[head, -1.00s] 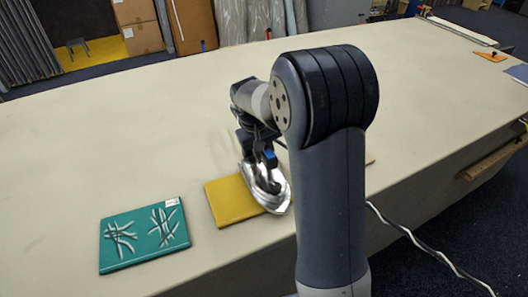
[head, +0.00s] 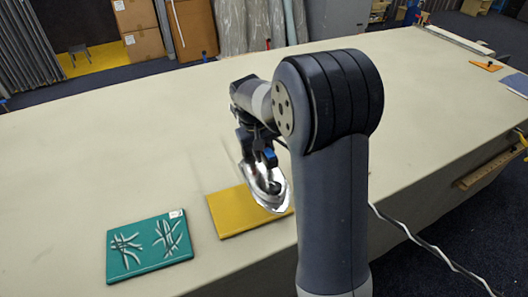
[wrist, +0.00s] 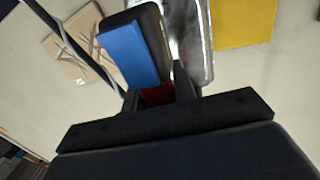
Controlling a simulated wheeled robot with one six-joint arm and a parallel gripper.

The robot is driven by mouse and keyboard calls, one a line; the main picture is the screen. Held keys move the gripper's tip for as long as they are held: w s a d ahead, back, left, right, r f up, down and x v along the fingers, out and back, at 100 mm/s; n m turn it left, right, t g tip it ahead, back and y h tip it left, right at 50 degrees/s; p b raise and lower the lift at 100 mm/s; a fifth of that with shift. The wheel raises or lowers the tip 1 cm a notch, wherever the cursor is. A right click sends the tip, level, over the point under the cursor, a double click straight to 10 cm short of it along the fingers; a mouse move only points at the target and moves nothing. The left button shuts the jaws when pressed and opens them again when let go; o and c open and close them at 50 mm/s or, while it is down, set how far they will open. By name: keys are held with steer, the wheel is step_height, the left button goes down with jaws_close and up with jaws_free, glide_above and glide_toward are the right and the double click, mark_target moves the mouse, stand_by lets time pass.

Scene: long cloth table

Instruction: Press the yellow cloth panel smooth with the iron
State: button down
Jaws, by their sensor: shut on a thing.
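My gripper (wrist: 160,96) is shut on the iron's handle, which has a blue block (wrist: 130,52) beside it. The silver iron (head: 262,198) is tilted and overlaps the right part of the yellow cloth panel (head: 232,212) in the head view. The iron looks raised, but I cannot be sure of the gap. The visible part of the yellow panel looks flat, without ridges. Its right end is partly hidden by the iron and my arm.
A green panel (head: 125,268) with raised creases lies to the left. A beige creased panel (wrist: 72,62) shows in the wrist view, with a dark cord near it. An orange piece (head: 484,66) lies at the far right. The table (head: 110,150) is mostly clear.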

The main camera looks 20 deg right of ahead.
steer(key=shift+w+r, duration=0.1)
steer(key=shift+r, duration=0.15)
step_height(320, 180, up, 4)
steer(key=p, duration=0.3)
steer(key=shift+f, duration=0.1)
steer(key=shift+r+p, duration=0.45)
steer(key=shift+r, duration=0.6)
steer(key=shift+f, duration=0.1)
